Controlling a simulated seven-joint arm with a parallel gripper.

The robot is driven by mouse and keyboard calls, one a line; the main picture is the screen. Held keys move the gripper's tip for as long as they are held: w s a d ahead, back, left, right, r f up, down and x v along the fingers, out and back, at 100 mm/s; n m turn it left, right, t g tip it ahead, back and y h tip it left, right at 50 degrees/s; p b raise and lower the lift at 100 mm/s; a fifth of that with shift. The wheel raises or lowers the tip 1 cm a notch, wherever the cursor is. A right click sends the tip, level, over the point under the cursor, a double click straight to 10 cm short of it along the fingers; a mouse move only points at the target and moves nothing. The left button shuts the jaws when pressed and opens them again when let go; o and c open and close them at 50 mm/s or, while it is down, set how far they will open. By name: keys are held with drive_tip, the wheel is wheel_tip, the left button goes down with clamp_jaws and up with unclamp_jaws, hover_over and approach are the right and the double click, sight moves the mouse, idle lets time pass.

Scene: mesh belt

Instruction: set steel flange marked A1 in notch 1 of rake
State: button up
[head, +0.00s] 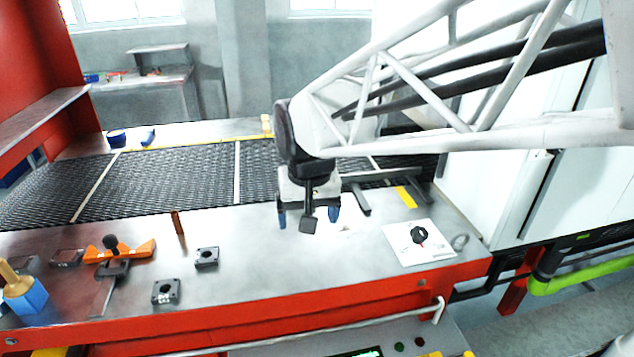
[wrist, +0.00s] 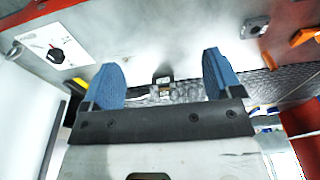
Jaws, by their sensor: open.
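Two dark square steel flanges with round holes lie on the bench, one nearer the front edge (head: 165,292) and one further back (head: 207,257). Pale marks show on the front one, too blurred to read. One flange (wrist: 255,27) also shows at the upper right of the wrist view. A dark frame of bars (head: 363,199), which looks like the rake, stands at the belt's right end; its notches cannot be made out. My gripper (head: 308,216) is open above the bench, left of this frame and well right of the flanges. A small dark square part shows between its blue fingers (wrist: 165,80); I cannot tell what it is.
An orange fixture with a black knob (head: 120,252) and a blue block with a brass top (head: 24,296) stand at left. A small brown upright piece (head: 178,222) is near the belt (head: 190,178). A white knob panel (head: 419,242) lies at right. The bench middle is clear.

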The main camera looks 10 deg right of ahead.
drive_tip(key=s+d, duration=0.4)
drive_tip(key=s, duration=0.3)
drive_tip(key=s+d+f+t, duration=0.1)
drive_tip(key=s+d, duration=0.4)
drive_tip(key=s, duration=0.2)
drive_tip(key=shift+s+d+f, duration=0.2)
drive_tip(key=shift+s+f, duration=0.05)
drive_tip(key=shift+f, duration=0.05)
drive_tip(key=shift+o, duration=0.4)
drive_tip(key=shift+w, duration=0.1)
